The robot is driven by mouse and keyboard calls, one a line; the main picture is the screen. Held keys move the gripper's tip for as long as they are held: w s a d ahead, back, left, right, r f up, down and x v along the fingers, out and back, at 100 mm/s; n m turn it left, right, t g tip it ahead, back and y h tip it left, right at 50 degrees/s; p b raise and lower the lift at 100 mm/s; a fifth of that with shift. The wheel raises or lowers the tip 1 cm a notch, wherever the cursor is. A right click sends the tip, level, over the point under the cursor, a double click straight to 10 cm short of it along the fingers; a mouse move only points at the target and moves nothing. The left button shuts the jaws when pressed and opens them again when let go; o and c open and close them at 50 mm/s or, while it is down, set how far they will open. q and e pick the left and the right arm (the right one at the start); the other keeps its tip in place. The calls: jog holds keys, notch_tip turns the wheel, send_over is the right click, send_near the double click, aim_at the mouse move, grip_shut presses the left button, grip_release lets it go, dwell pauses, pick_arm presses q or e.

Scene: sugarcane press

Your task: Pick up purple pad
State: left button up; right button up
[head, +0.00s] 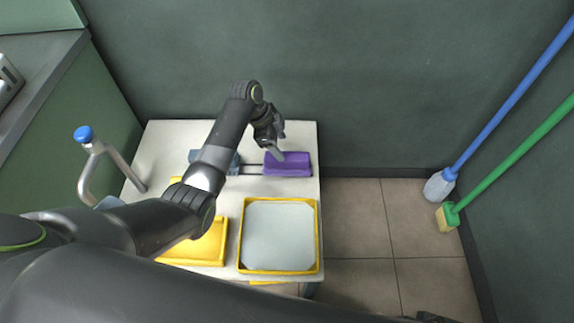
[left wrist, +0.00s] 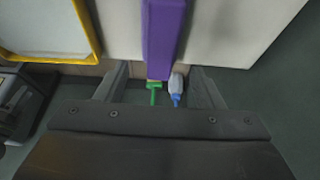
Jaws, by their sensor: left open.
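The purple pad (head: 288,164) lies at the back right of the white table. It also shows as a long purple block in the left wrist view (left wrist: 163,38). My left gripper (head: 278,150) is above and at the pad's left part in the head view, with its jaws open. In the left wrist view, the near end of the pad appears between the two spread fingers of my left gripper (left wrist: 157,82). Whether the fingers touch the pad cannot be told. I do not make out my right gripper.
A yellow-rimmed tray (head: 240,236) stands at the table's (head: 162,140) front right. Another yellow tray (head: 190,252) is left of it, partly behind my arm. A blue-grey pad (head: 232,168) lies left of the purple one. A blue-knobbed metal handle (head: 84,134) rises at left.

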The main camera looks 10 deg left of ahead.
aim_at(287, 156)
pick_arm(q)
jog(key=shift+x, duration=0.95)
jog(key=x, duration=0.1)
jog(key=b+x, duration=0.2)
jog(key=x, duration=0.1)
jog(key=shift+a+f, duration=0.25)
jog(key=shift+w+d+f, duration=0.1)
jog(key=shift+d+f, duration=0.15)
jog(key=shift+f, duration=0.25)
pick_arm(e)
jog(key=shift+w+a+r+t+y, duration=0.2)
jog(key=shift+w+r+t, duration=0.2)
jog(key=shift+r, duration=0.25)
jog(key=shift+w+a+r+t+y, duration=0.1)
jog(key=shift+w+a+r+t, duration=0.1)
jog(key=shift+w+r+t, duration=0.3)
pick_arm(q)
jog(key=shift+c, duration=0.3)
pick_arm(e)
jog(key=shift+s+r, duration=0.1)
pick_arm(q)
jog(key=c, duration=1.1)
jog(key=shift+o, duration=0.2)
jog(key=shift+r, duration=0.1)
